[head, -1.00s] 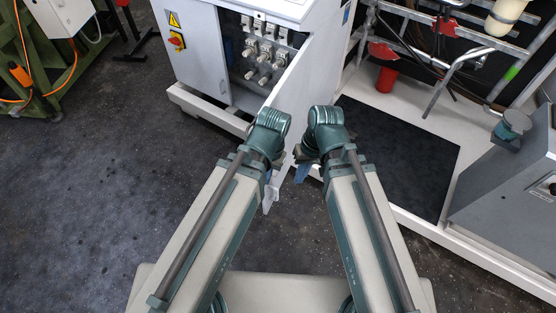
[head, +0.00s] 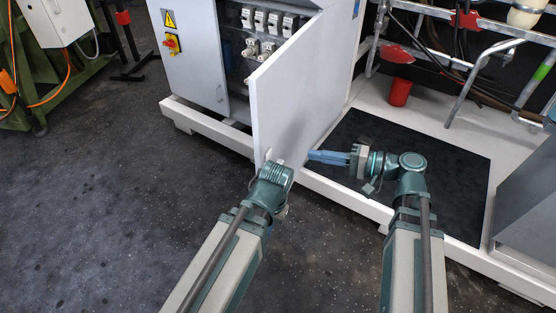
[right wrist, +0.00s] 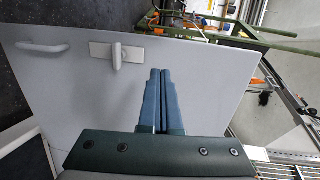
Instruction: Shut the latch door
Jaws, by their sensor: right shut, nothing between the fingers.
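The latch door (head: 300,85) is a pale grey panel standing wide open from the white cabinet (head: 190,60). In the right wrist view the door (right wrist: 80,95) shows its face with a bar handle (right wrist: 42,47) and a latch lever (right wrist: 116,55). My right gripper (head: 312,156) has its blue fingers together and points left at the door's face from the right side. It also shows in the right wrist view (right wrist: 160,75), fingers closed and empty, right of the latch. I cannot tell whether they touch the door. My left wrist is just below the door's free lower corner; its fingers are hidden.
Switches and connectors show inside the open cabinet. A white base frame (head: 215,128) runs along its foot. A black mat (head: 440,160) lies right of the door, with a red bucket (head: 399,91) behind it. A grey box (head: 525,205) stands far right.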

